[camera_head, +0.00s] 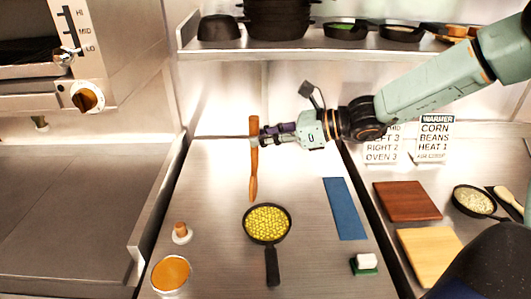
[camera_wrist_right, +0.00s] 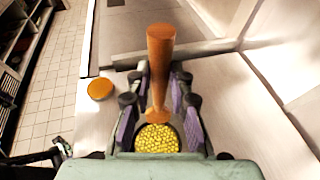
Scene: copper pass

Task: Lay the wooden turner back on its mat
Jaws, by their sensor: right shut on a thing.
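My right gripper (camera_head: 264,136) reaches in from the right and is shut on the wooden turner (camera_head: 254,165). The turner is brown, held near its upper part, with its long axis running up and down in the head view. In the right wrist view the turner (camera_wrist_right: 160,60) stands between the purple-padded fingers of my gripper (camera_wrist_right: 160,108). The blue mat (camera_head: 345,208) lies bare on the steel counter, to the right of and below the turner in the head view. My left gripper is not in view.
A black pan of yellow corn (camera_head: 267,222) lies left of the mat. A small white block on a green base (camera_head: 365,263) is below the mat. An orange-topped container (camera_head: 171,274) and a small knobbed item (camera_head: 181,233) stand left. Wooden boards (camera_head: 406,201) lie right.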

